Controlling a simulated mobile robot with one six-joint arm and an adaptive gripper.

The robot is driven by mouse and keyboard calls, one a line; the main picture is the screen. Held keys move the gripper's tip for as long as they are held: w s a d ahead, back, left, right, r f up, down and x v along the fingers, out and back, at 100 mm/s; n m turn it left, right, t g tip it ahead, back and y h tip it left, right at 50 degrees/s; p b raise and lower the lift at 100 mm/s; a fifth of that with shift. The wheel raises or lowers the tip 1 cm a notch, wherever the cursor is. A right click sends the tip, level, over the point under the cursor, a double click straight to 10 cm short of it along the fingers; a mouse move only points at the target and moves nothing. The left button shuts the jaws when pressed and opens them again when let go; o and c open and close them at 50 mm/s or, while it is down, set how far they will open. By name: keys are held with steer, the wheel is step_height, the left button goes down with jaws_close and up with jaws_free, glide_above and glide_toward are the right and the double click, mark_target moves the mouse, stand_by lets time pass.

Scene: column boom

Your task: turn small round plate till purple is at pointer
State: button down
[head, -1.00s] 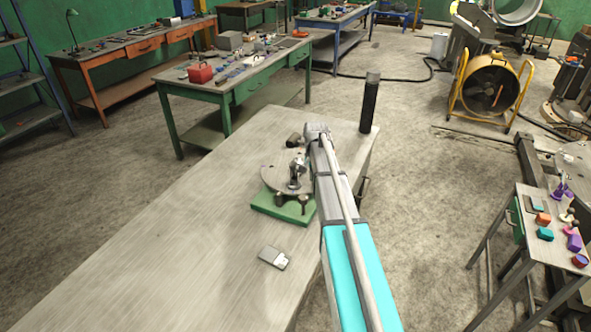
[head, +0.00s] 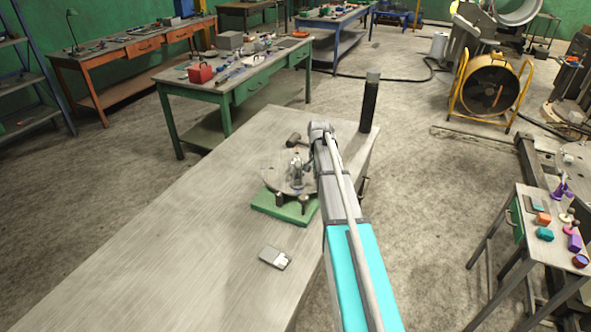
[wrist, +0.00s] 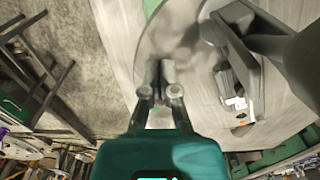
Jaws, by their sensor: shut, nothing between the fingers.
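A small grey round plate (head: 274,181) lies on a green base (head: 272,208) on the long worktable. In the wrist view a pale round surface, seemingly the plate (wrist: 185,42), fills the upper middle. No purple mark and no pointer can be made out in either view. My gripper (wrist: 159,66) has its two fingers close together with nothing between them. They overlap the plate's near part in the wrist view; whether they touch it I cannot tell.
A small grey box-like item (head: 275,258) lies on the worktable (head: 180,235) in front of the base. A dark upright cylinder (head: 369,105) stands at the far right corner. The table's left side is clear. A side table (head: 548,215) with coloured pieces stands at right.

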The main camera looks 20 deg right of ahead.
steer(key=shift+d, duration=0.35)
steer(key=shift+w+d, duration=0.15)
stand_by(0.3)
steer(key=shift+w+d, duration=0.25)
steer(key=shift+d, duration=0.4)
steer(key=shift+w+d, duration=0.15)
steer(key=shift+d, duration=0.1)
steer(key=shift+w+d+r, duration=0.1)
steer(key=shift+w+d, duration=0.2)
steer(key=shift+d, duration=0.25)
